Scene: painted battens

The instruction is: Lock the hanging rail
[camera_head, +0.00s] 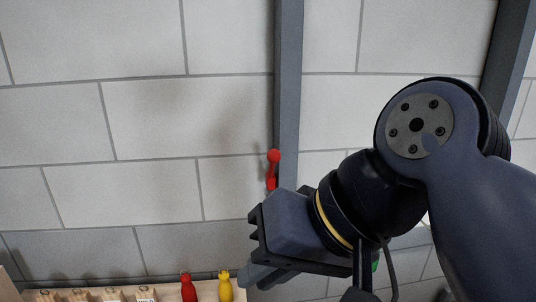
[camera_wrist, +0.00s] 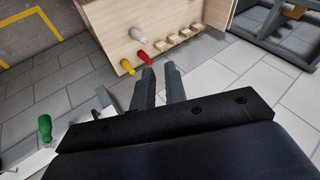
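A grey vertical rail (camera_head: 288,85) runs down the pale block wall in the head view. A small red lever (camera_head: 272,170) sits at its left edge, upright with a rounded top; its lower end is close to my arm. I cannot tell whether this is the hanging rail or whether it is locked. My gripper (camera_head: 258,276) is below the lever, pointing down and left. In the wrist view, my gripper (camera_wrist: 159,72) has two dark fingers apart with nothing between them. The red lever does not show in the wrist view.
A wooden rack (camera_head: 205,291) at the lower left holds a red handle (camera_head: 188,287), a yellow handle (camera_head: 225,287) and several pale wooden blocks. The wrist view shows a green handle (camera_wrist: 45,128) at the left. A second grey post (camera_head: 510,45) stands at the upper right.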

